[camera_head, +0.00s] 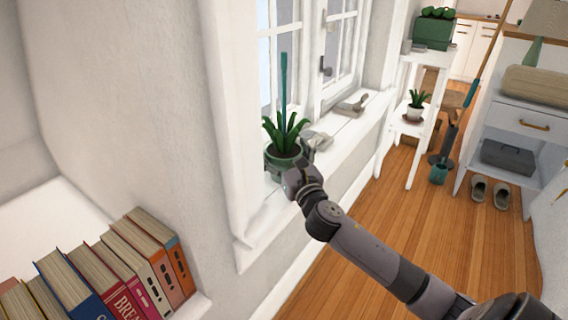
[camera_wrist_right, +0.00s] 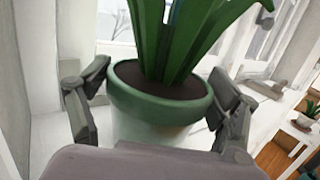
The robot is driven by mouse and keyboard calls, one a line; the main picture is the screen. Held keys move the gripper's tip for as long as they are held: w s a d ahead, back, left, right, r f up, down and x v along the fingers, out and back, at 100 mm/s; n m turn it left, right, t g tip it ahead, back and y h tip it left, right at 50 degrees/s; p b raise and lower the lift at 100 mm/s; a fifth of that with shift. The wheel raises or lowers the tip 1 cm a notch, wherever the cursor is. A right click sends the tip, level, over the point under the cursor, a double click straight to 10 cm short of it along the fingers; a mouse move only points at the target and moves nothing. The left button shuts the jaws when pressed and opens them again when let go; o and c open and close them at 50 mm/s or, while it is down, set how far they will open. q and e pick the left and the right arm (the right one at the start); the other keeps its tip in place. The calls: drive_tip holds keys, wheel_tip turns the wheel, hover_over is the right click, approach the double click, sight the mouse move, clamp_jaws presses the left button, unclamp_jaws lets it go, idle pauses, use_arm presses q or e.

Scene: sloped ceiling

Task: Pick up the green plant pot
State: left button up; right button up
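The green plant pot (camera_head: 281,158) stands upright on the white windowsill (camera_head: 345,137), with a leafy green plant growing in it. In the right wrist view the pot (camera_wrist_right: 160,112) fills the middle, its rim and dark soil visible. My right gripper (camera_head: 288,163) reaches the pot from the room side. In the wrist view its two fingers (camera_wrist_right: 161,80) stand on the left and right of the pot near the rim, with narrow gaps showing beside the pot wall. The pot's far side and base are hidden. My left gripper is out of view.
The window (camera_head: 310,55) is close behind the plant. A grey object (camera_head: 352,104) lies farther along the sill. Several books (camera_head: 125,262) stand on a ledge at lower left. A white plant stand (camera_head: 419,127) is farther right; wooden floor lies between.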

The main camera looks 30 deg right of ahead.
drive_tip(key=c, duration=1.3)
drive_tip(key=shift+r, duration=0.1)
